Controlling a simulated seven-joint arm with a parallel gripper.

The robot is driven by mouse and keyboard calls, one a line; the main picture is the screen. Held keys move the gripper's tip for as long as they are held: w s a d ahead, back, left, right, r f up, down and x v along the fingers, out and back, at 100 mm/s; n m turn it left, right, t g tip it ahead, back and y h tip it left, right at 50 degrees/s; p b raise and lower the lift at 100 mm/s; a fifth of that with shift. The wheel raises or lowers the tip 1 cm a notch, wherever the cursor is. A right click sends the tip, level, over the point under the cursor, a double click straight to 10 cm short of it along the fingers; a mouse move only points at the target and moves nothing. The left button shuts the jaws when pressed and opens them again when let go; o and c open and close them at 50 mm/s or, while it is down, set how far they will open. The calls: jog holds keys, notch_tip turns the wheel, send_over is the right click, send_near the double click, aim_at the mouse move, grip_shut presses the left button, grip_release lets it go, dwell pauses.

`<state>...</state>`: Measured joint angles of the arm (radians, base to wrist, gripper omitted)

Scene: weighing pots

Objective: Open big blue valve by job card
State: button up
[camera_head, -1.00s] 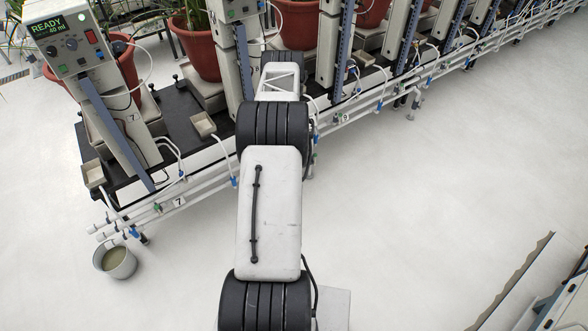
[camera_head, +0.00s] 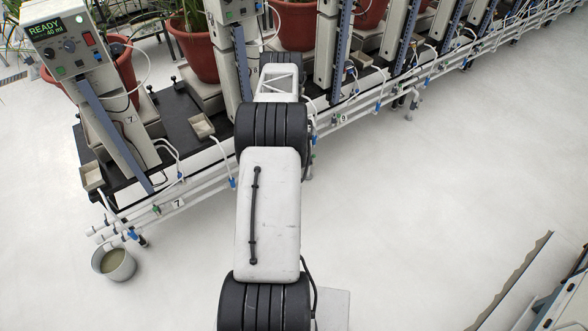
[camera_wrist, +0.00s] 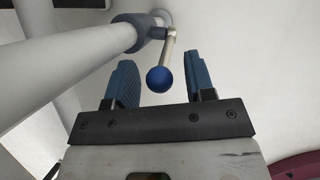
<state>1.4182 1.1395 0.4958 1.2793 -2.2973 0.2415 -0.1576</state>
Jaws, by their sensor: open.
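In the wrist view a valve lever with a round blue knob (camera_wrist: 159,80) hangs from a thick white pipe (camera_wrist: 75,65). A dark blue-grey collar (camera_wrist: 138,30) sits at the pipe's end by the lever. My gripper (camera_wrist: 160,60) is open, with one blue finger on each side of the lever. The knob lies between the fingers, with a gap visible on both sides. In the head view my arm hides the gripper and this lever. No job card can be made out.
A display (camera_head: 52,28) reads READY 40 ml. White pipes (camera_head: 180,198) with small blue and green fittings run along the bench front. A bucket (camera_head: 114,262) of cloudy liquid stands on the floor below the left pipe ends.

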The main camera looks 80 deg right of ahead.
jog(key=shift+a+r, duration=0.1)
jog(key=shift+r, duration=0.1)
jog(key=v, duration=0.7)
dwell(0.5)
jog(key=shift+a+r, duration=0.1)
jog(key=shift+r, duration=0.05)
